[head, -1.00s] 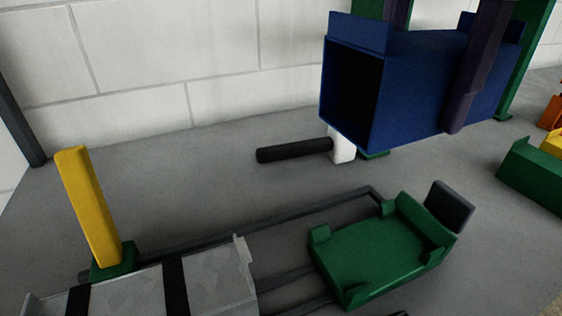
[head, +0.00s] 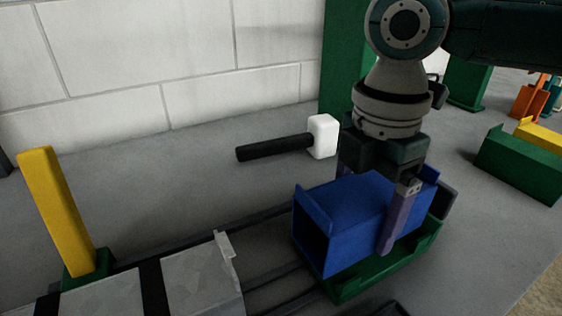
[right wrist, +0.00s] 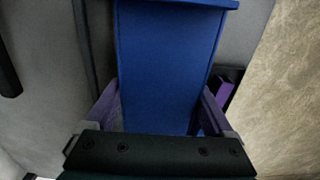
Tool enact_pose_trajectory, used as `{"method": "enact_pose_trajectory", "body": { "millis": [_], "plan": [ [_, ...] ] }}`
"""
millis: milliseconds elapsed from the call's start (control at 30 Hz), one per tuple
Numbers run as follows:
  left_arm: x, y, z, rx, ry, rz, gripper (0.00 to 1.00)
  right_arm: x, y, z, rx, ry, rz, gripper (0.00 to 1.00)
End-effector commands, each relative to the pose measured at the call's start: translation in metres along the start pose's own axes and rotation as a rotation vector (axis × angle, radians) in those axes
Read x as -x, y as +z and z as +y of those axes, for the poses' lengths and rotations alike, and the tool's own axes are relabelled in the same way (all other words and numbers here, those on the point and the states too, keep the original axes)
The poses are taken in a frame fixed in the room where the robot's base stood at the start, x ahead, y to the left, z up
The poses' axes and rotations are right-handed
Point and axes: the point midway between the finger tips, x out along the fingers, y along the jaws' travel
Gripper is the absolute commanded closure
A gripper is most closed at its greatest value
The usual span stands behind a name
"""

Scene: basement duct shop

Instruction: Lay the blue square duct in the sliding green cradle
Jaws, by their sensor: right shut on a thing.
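The blue square duct (head: 345,222) lies lengthwise over the green cradle (head: 406,262), its open end facing left. It hides most of the cradle floor; I cannot tell whether it rests on the cradle or hangs just above it. My right gripper (head: 366,222) reaches down from above, with its purple fingers on either side of the duct, shut on it. In the right wrist view, the duct (right wrist: 165,70) runs between both fingers. My left gripper is not in view.
A grey slab with black bands (head: 195,280) stands left of the cradle, beside dark rails (head: 265,222). A yellow post (head: 58,212) rises at the left. A white-headed mallet (head: 322,137) is behind the duct. A green block (head: 520,165) lies at the right.

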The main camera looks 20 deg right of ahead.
Motion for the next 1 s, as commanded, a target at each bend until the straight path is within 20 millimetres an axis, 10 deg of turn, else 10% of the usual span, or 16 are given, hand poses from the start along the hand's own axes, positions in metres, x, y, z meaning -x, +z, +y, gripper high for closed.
{"method": "enact_pose_trajectory", "body": {
  "millis": [533, 567, 1000],
  "plan": [
    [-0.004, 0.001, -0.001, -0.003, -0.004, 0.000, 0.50, -0.025, 0.000, 0.000, 0.000, 0.000, 0.000, 0.83],
    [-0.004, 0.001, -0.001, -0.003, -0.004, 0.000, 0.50, -0.024, 0.000, 0.000, 0.000, -0.001, 0.000, 0.09],
    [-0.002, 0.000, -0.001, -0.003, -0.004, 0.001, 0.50, -0.014, -0.001, 0.001, 0.001, 0.003, 0.001, 0.00]
  ]
}}
